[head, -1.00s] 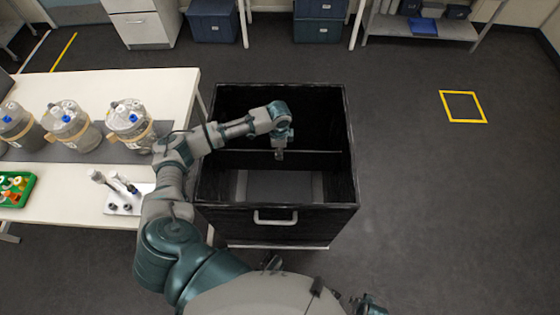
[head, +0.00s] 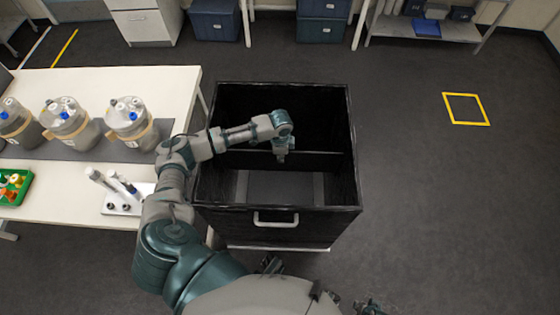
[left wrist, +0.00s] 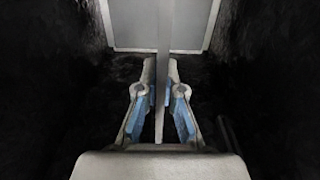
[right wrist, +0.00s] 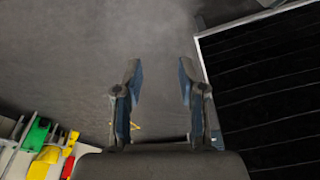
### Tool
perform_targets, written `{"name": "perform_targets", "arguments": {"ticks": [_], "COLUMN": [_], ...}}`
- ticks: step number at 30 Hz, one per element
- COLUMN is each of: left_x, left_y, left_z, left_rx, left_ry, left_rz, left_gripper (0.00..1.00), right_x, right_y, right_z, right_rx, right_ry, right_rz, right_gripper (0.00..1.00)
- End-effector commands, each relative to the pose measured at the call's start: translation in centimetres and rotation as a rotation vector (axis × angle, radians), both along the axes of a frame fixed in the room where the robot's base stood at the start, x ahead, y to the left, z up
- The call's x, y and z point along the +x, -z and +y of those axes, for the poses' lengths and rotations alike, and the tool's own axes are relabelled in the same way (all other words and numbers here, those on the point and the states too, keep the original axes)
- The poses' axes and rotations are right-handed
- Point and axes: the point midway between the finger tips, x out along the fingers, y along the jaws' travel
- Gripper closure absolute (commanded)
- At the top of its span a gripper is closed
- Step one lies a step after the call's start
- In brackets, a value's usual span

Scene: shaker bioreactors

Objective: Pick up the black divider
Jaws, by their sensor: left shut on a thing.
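The black divider (head: 318,153) shows as a thin dark bar running left to right across the inside of the black bin (head: 300,222). In the left wrist view the divider (left wrist: 164,62) is seen edge-on as a narrow strip between the fingers. My left gripper (head: 281,158) reaches down into the bin at about the middle of the divider. Its fingertips (left wrist: 160,78) are closed around the strip, one on each side. My right gripper (right wrist: 158,75) is open and empty, above the floor.
A white table (head: 60,85) at the left holds several bottles (head: 130,122), a small rack of tubes (head: 122,205) and a green tray (head: 10,188). The bin's dark walls stand close around my left gripper. The floor (head: 440,200) to the right is clear.

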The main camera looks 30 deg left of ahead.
Motion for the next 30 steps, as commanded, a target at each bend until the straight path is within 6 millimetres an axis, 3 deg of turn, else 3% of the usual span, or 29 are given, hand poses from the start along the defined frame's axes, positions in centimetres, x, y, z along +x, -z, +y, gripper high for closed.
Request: {"name": "perform_targets", "arguments": {"ticks": [8, 14, 20, 30], "left_x": [-0.3, -0.2, -0.1, -0.1], "left_y": [0.4, -0.7, -4.1, -11.6], "left_z": [0.8, 0.7, 0.5, 0.3], "left_rx": [0.021, 0.017, 0.015, 0.015], "left_ry": [-0.008, -0.007, -0.005, -0.005], "left_rz": [0.012, 0.009, 0.004, 0.001], "left_gripper": [1.00, 1.00, 1.00, 1.00], "right_x": [0.0, 0.0, 0.2, -0.2], "right_y": [0.1, 0.1, 2.7, 7.2], "right_z": [0.1, -0.1, 0.0, 0.0], "right_rx": [0.002, -0.001, -0.002, -0.001], "right_ry": [0.001, -0.001, -0.006, -0.009], "right_rz": [0.000, -0.002, 0.007, 0.020], "right_gripper": [0.60, 0.60, 0.60, 0.60]}}
